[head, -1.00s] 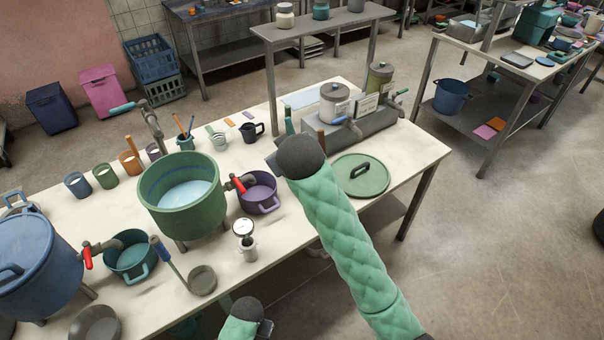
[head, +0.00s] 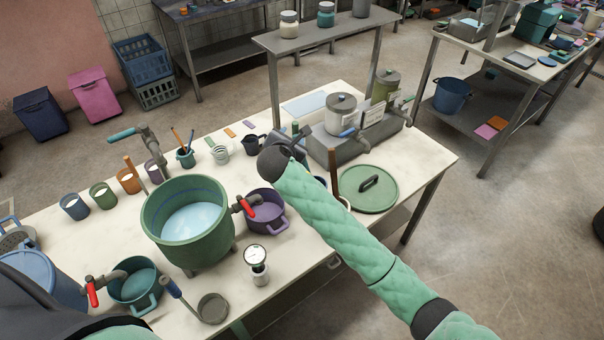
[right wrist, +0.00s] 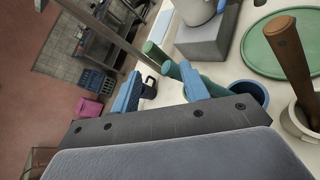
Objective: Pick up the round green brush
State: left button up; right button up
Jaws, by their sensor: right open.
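My right gripper (right wrist: 161,72) is open in the right wrist view, with its two blue fingers apart. Two green rod-like ends (right wrist: 156,52) show near and between the fingertips; they may be handles of green brushes, but no brush head is clear. Their lower parts pass behind the right finger, towards a blue cup (right wrist: 256,92). In the head view my right gripper (head: 292,143) is over the table, mostly hidden behind its own wrist, and the brush cannot be made out there. My left gripper is out of view; only part of that arm shows at the bottom left.
A wooden handle (right wrist: 287,55) stands in a light container beside the blue cup. A green lid (head: 386,196) lies to the right, and a grey unit with canisters (head: 341,112) stands behind. A large green pot (head: 160,235) and a purple pot (head: 282,222) are to the left.

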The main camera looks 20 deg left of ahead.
aim_at(295, 127)
jog(key=n, duration=0.4)
jog(key=w+n, duration=0.1)
jog(key=shift+a+r+n+p, duration=0.25)
jog(key=shift+r+n+p, duration=0.1)
jog(key=shift+n, duration=0.05)
jog(key=shift+p+x, duration=0.45)
jog(key=shift+x, duration=0.55)
jog(key=p+x, duration=0.3)
jog(key=x, duration=0.1)
jog(key=shift+w+d+r, duration=0.1)
jog(key=shift+w+r, duration=0.05)
jog(key=shift+w, duration=0.1)
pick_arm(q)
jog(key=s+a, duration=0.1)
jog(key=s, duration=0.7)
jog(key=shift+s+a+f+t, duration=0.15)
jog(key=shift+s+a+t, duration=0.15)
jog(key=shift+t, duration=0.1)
pick_arm(e)
jog(key=shift+w, duration=0.2)
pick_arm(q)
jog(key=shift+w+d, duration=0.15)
pick_arm(e)
grip_shut()
